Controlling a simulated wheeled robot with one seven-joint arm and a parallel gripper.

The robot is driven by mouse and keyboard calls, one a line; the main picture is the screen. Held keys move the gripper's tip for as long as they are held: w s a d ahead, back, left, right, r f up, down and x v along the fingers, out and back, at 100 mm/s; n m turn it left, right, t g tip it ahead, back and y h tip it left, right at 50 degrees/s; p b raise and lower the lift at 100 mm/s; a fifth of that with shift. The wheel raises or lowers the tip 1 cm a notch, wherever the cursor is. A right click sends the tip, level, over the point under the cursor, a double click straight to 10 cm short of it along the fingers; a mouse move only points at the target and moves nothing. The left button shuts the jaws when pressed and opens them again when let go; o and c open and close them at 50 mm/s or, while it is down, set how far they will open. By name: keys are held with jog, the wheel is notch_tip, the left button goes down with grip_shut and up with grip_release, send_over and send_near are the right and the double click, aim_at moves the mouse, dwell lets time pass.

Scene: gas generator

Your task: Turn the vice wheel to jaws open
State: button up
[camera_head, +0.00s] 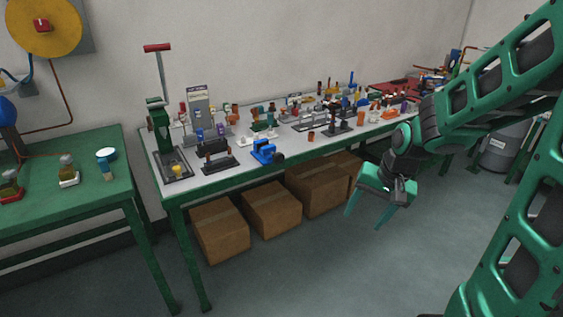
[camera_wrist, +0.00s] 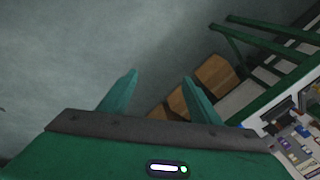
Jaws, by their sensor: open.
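A small blue vice (camera_head: 263,150) stands at the front edge of the long workbench in the head view. A dark round part on its right side looks like its wheel (camera_head: 279,157). The vice is too small to tell how far its jaws stand apart. My gripper (camera_head: 363,221) hangs over the floor in front of the bench, to the right of the vice and apart from it. Its two green fingers point down, spread and empty. They also show in the wrist view (camera_wrist: 160,76), where I cannot make out the vice.
The long workbench (camera_head: 182,192) is crowded with small devices. A dark roller device (camera_head: 215,155) is left of the vice, and a green press (camera_head: 160,127) is at the left end. Cardboard boxes (camera_head: 270,207) sit underneath. Another green table (camera_head: 100,200) is at left. The floor in front is clear.

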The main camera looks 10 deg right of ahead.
aim_at(281, 160)
jog(key=w+a+f+m+t+y, duration=0.35)
jog(key=w+a, duration=0.45)
jog(key=w, duration=0.3)
jog(key=w+a+f+m+t+y, duration=0.25)
jog(key=w+a+m+y, duration=0.2)
jog(key=w+a, duration=0.4)
jog(key=w+d+m+t+h, duration=0.2)
jog(key=w+d+m+t, duration=0.15)
jog(key=w+m, duration=0.4)
jog(key=w+d+m+t+h, duration=0.1)
jog(key=w+d+m+t, duration=0.3)
jog(key=m, duration=0.6)
jog(key=shift+n+t, duration=0.25)
jog(key=shift+t, duration=0.1)
jog(key=x, duration=1.2)
jog(key=shift+a+f, duration=0.15)
jog(key=shift+f, duration=0.05)
jog(key=c, duration=1.1)
jog(key=shift+o, duration=0.2)
jog(key=shift+d+f+h, duration=0.1)
jog(key=shift+d+h, duration=0.2)
jog(key=shift+d, duration=0.25)
jog(key=shift+a, duration=0.3)
